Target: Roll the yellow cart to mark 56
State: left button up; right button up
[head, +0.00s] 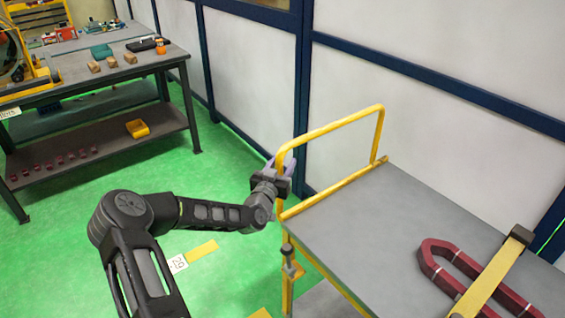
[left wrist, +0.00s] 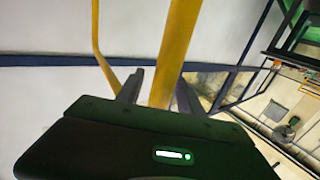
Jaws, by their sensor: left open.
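The yellow cart (head: 370,225) stands at the right in the head view, with a grey top and a yellow tube frame. Its upright handle loop (head: 332,128) rises at the far left end of the top. My left gripper (head: 285,162) is at the near upright of this loop. In the left wrist view the open fingers (left wrist: 158,92) stand on either side of a yellow tube (left wrist: 175,50), with gaps beside it. My right gripper is not in view. A floor sign reading 29 (head: 178,264) lies left of the cart. No mark 56 is visible.
A workbench (head: 75,68) with a lower shelf stands at the upper left. White wall panels with blue posts run behind the cart. Green floor is clear between bench and cart.

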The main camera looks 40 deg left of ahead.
pick_arm(q)
jog(key=shift+c, duration=0.5)
grip_shut()
dwell(1.0)
